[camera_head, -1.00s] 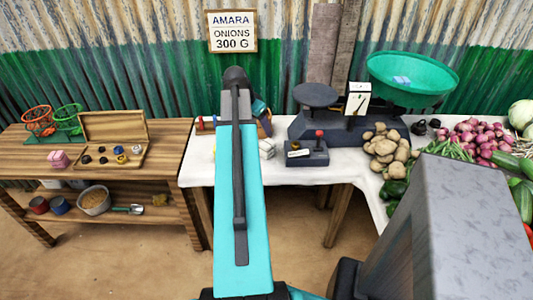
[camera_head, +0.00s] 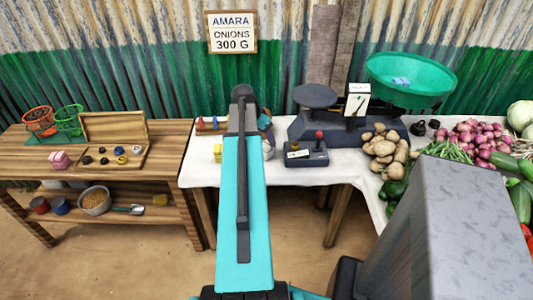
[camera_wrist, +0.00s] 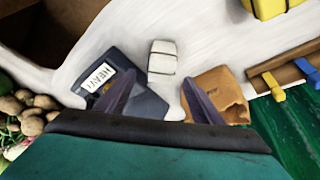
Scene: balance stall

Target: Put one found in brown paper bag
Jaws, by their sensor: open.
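The brown paper bag (camera_wrist: 216,92) lies right of centre in the wrist view, its mouth toward the right; its inside is not clear. In the head view my arm mostly hides it. A white bundle with dark bands (camera_wrist: 163,57) stands between the bag and a dark box labelled HEAVY (camera_wrist: 140,103). My gripper (camera_wrist: 158,84) is open and empty, its two fingers apart. One finger overlaps the dark box and the other the bag's near edge; contact cannot be told. In the head view my arm (camera_head: 245,190) hides the gripper.
A scale with a grey pan (camera_head: 315,96) and green pan (camera_head: 410,78) stands behind the dark box. Potatoes (camera_head: 382,147) and onions (camera_head: 478,137) lie to the right. A yellow object (camera_wrist: 268,8) and a peg rack (camera_wrist: 290,78) are nearby. A wooden weight box (camera_head: 112,125) is on the left table.

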